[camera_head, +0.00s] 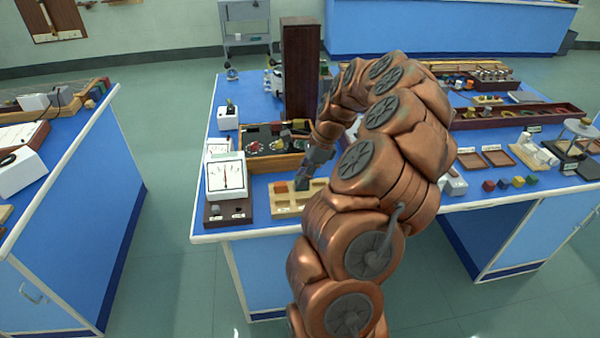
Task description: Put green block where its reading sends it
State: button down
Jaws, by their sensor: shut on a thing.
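My gripper (303,183) points down over a pale wooden tray (290,210) near the front edge of the middle bench. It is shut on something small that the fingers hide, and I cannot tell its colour. A red-orange block (281,187) sits at the tray's left end, beside the gripper. A green block (531,180) stands in a row of coloured blocks at the right of the bench. A white dial meter (226,176) stands left of the tray on a dark base (228,213). Its needle is near mid-scale, but the figures are too small to read.
A tall dark wooden column (300,70) stands behind an open wooden box (268,162) of parts. Two shallow brown trays (471,160) lie right of my arm. My arm hides the bench's middle. A side bench (60,150) stands left across an aisle.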

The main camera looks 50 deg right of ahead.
jog(key=shift+s+d+f, duration=0.2)
jog(key=shift+d+f, duration=0.1)
jog(key=shift+f, duration=0.4)
jog(key=shift+f+b, duration=0.9)
jog(key=shift+f, duration=1.8)
jog(key=c, duration=0.9)
grip_release()
jog(key=shift+o, duration=0.2)
jog(key=v, duration=1.2)
jog(key=shift+w+a, duration=0.1)
